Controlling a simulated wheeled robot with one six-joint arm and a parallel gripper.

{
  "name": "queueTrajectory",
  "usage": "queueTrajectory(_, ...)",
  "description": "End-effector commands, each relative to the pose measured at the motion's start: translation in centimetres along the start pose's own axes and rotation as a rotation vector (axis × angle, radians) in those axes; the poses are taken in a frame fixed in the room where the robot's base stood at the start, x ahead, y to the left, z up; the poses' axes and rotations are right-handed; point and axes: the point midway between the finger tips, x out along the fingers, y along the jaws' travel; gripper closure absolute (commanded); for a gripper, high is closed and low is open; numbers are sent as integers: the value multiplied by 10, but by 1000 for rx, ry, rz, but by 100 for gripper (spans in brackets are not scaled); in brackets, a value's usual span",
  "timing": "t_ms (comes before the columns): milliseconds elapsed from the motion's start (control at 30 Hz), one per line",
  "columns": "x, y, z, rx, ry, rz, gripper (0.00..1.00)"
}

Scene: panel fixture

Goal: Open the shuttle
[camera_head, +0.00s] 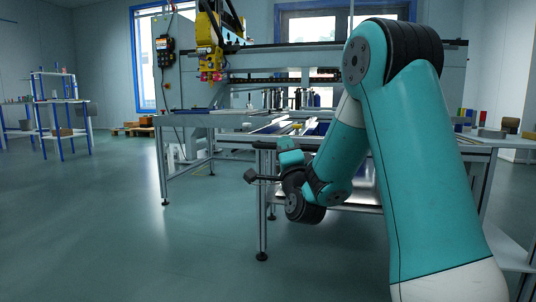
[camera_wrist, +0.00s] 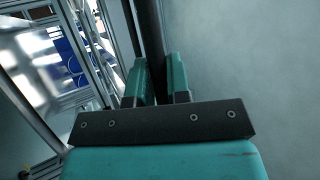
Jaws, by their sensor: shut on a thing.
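My gripper (camera_wrist: 158,82) has its two teal fingers closed on either side of a dark bar (camera_wrist: 151,35), which runs up out of the wrist view. The bar seems to be a handle of the shuttle, but its joint to the fixture is hidden. In the head view my arm reaches down to the front corner of the panel fixture's table, where my gripper is partly hidden by its own wrist. A dark bar end (camera_head: 250,175) sticks out to the left there. The shuttle itself is mostly hidden behind my arm.
The fixture's metal frame (camera_wrist: 92,45) stands close on the left in the wrist view. A grey table leg (camera_head: 262,225) is beside my wrist. A yellow machine head (camera_head: 208,40) hangs over the fixture. Open floor (camera_head: 130,220) lies to the left.

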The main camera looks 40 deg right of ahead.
Motion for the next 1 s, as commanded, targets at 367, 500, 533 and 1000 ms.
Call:
queueTrajectory(367,-5,-1,-6,-6,8,6,100)
queueTrajectory(500,-5,-1,-5,-6,7,5,74)
queueTrajectory(533,-5,-1,-5,-6,7,5,74)
queueTrajectory(1000,-22,5,5,-3,3,4,74)
